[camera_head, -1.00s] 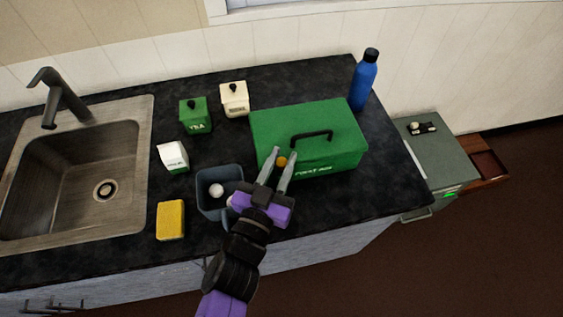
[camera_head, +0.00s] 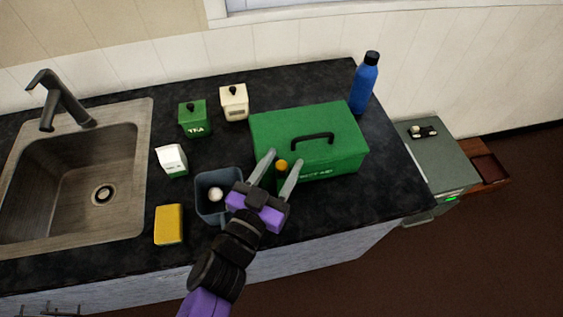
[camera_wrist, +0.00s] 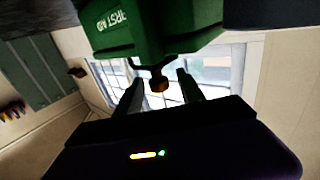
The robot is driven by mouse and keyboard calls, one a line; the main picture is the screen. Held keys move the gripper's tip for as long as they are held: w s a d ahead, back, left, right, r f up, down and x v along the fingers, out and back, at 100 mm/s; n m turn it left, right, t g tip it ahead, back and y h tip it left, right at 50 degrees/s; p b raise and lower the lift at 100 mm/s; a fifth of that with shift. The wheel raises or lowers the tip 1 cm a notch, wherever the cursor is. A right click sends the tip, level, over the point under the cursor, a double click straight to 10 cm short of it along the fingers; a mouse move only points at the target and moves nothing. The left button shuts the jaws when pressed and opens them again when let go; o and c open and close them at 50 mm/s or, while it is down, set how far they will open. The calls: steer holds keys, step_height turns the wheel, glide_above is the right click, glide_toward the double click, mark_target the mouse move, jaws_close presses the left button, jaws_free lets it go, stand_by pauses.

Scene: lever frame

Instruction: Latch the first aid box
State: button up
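The green first aid box (camera_head: 335,140) stands on the dark counter, its lid down and a black handle on top. An orange latch knob (camera_head: 282,167) sticks out from its front face. In the wrist view the knob (camera_wrist: 158,84) hangs on a dark stem below the box (camera_wrist: 150,28). My gripper (camera_head: 284,158) is in front of the box, open, with one finger on each side of the knob. The fingers (camera_wrist: 158,80) show gaps to the knob in the wrist view. Whether the latch is engaged cannot be told.
A grey-blue bin (camera_head: 207,199) with a white ball stands left of my gripper. A yellow sponge (camera_head: 169,225), a white carton (camera_head: 173,160), a green tea canister (camera_head: 195,119) and a cream canister (camera_head: 234,102) are farther left. A blue bottle (camera_head: 364,84) stands behind the box's right end.

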steer(key=b+v, duration=0.2)
steer(key=v, duration=0.5)
steer(key=shift+s, duration=0.35)
steer(key=shift+a, duration=0.1)
